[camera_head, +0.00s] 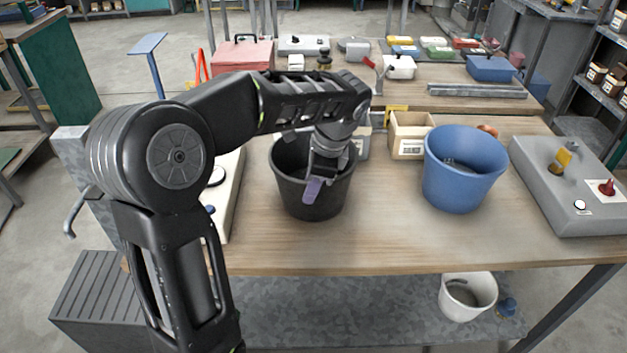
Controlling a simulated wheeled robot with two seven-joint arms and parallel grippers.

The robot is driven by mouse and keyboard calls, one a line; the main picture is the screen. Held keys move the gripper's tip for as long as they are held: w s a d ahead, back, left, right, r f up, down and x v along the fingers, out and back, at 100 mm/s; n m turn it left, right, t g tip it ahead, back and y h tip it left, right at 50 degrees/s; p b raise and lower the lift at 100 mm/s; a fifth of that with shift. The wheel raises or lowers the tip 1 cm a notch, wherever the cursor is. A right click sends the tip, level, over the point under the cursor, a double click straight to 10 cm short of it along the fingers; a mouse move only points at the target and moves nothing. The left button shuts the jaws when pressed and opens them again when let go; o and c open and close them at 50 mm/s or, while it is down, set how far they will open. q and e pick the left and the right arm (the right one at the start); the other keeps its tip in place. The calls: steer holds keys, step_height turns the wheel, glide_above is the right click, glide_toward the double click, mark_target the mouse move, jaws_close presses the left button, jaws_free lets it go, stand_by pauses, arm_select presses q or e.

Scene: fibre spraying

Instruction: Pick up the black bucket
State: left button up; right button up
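The black bucket (312,202) stands upright on the wooden workbench, left of the blue bucket. My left arm reaches over from the left, and my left gripper (316,184) points down at the bucket's near rim. A purple-grey finger shows in front of the bucket's near wall. The other finger is hidden, so I cannot tell whether the gripper is closed on the rim. The gripper's wrist covers part of the bucket's opening. My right gripper is out of view.
A blue bucket (460,185) stands to the right. Beyond it is a grey control box (575,205) with a red knob. A small wooden box (408,147) sits behind. A white bucket (462,305) is on the lower shelf. The bench front (390,235) is clear.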

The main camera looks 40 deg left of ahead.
arm_select(q)
steer(key=shift+p+x, duration=0.5)
steer(key=shift+x, duration=1.85)
steer(key=shift+w+d, duration=0.1)
steer(key=shift+w, duration=0.1)
steer(key=shift+c, duration=0.3)
jaws_close()
steer(key=shift+w, duration=0.1)
